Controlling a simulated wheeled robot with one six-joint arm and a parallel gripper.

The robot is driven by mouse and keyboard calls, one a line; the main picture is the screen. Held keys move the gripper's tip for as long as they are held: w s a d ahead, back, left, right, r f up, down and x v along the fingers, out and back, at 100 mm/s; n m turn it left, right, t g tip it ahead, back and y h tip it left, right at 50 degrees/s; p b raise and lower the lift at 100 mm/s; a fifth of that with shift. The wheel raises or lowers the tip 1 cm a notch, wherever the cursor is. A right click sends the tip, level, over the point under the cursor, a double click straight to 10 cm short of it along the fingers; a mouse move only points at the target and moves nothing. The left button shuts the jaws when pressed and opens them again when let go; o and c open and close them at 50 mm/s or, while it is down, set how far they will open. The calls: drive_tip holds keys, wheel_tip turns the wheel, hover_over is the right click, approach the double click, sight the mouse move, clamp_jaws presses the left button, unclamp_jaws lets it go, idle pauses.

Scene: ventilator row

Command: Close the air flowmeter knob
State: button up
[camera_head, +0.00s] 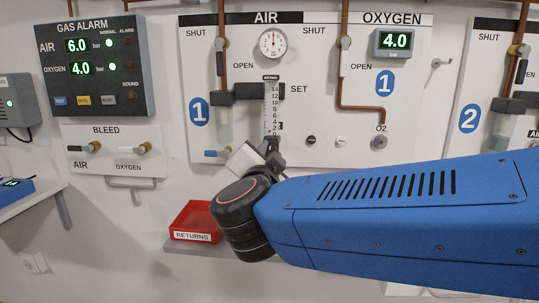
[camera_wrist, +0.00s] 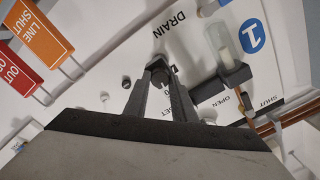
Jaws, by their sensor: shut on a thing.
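The air flowmeter (camera_head: 271,105) is a clear upright tube with a printed scale, on the white panel under AIR. My gripper (camera_head: 270,147) is at its lower end, where the knob sits; the fingers and wrist hide most of the knob in the head view. In the wrist view, my gripper (camera_wrist: 163,80) has its two fingers closed in on the dark flowmeter knob (camera_wrist: 164,68), which is partly hidden between the tips. The knob's turn angle and the exact float height are too small to tell.
A red RETURNS bin (camera_head: 194,222) stands below left of my wrist. A blue-ended drain fitting (camera_head: 216,154) is close left of the gripper. The oxygen outlet (camera_head: 379,142) is to the right. Orange and red tags (camera_wrist: 38,32) hang at the wrist view's upper left.

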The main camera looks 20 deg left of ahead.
drive_tip(key=shift+n, duration=0.9)
drive_tip(key=o, duration=1.1)
drive_tip(key=v, duration=1.7)
drive_tip(key=shift+s+a+f, duration=0.1)
drive_tip(key=shift+s, duration=0.1)
